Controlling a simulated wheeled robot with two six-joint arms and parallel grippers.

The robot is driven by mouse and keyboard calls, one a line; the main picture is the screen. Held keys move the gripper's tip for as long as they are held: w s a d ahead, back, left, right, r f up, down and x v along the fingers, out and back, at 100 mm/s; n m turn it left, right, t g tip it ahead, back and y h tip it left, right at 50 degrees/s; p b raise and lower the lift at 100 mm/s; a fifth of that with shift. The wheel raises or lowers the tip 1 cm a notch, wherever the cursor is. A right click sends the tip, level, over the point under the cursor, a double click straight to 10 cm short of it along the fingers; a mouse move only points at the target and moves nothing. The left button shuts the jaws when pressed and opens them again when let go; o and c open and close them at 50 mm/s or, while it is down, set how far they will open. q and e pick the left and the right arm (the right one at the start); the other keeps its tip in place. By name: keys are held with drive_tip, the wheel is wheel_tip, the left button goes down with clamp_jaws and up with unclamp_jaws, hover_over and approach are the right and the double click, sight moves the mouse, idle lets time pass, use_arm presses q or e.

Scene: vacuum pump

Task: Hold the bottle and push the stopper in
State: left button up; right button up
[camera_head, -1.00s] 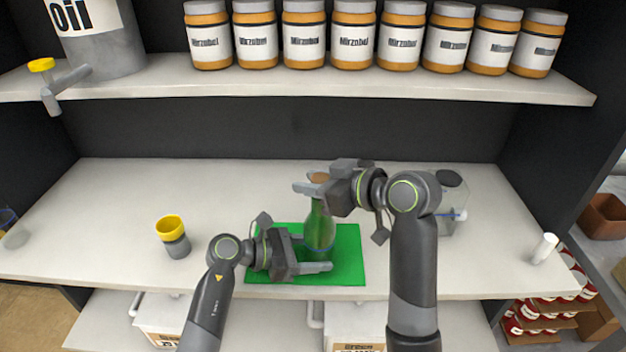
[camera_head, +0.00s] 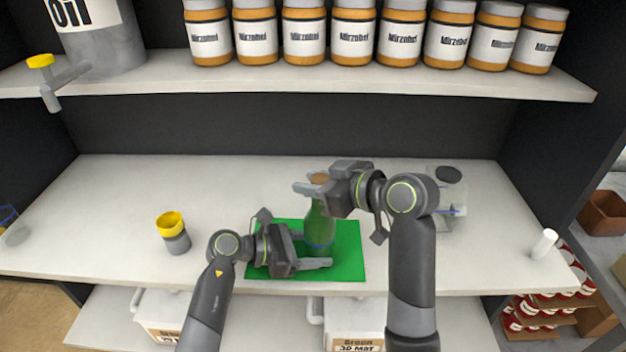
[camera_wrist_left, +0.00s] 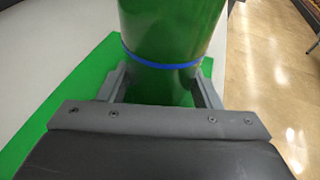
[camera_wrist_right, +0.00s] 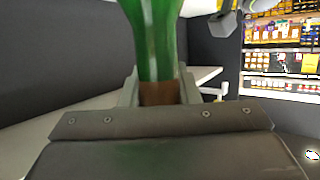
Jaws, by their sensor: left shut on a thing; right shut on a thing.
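The green bottle (camera_head: 319,228) stands upright on the green mat (camera_head: 345,268). My left gripper (camera_head: 318,252) is shut around its lower body; in the left wrist view, the fingers sit either side of the bottle (camera_wrist_left: 172,35) at a blue line. The brown stopper (camera_head: 319,177) is at the top of the neck. My right gripper (camera_head: 311,187) is shut on the stopper; in the right wrist view, the brown stopper (camera_wrist_right: 159,94) lies between the fingers, against the neck. How deep the stopper sits is hidden by the fingers.
A yellow-topped grey cup (camera_head: 174,234) stands left of the mat. A clear container with a dark lid (camera_head: 448,176) stands behind my right arm. A white cylinder (camera_head: 544,244) is at the far right. The shelf of jars (camera_head: 353,32) is above.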

drive_tip(key=o, duration=1)
drive_tip(key=shift+f, duration=0.1)
drive_tip(key=shift+d, duration=0.1)
drive_tip(key=v, duration=1.2)
use_arm(q)
drive_tip(key=o, duration=0.8)
drive_tip(key=shift+o, duration=0.2)
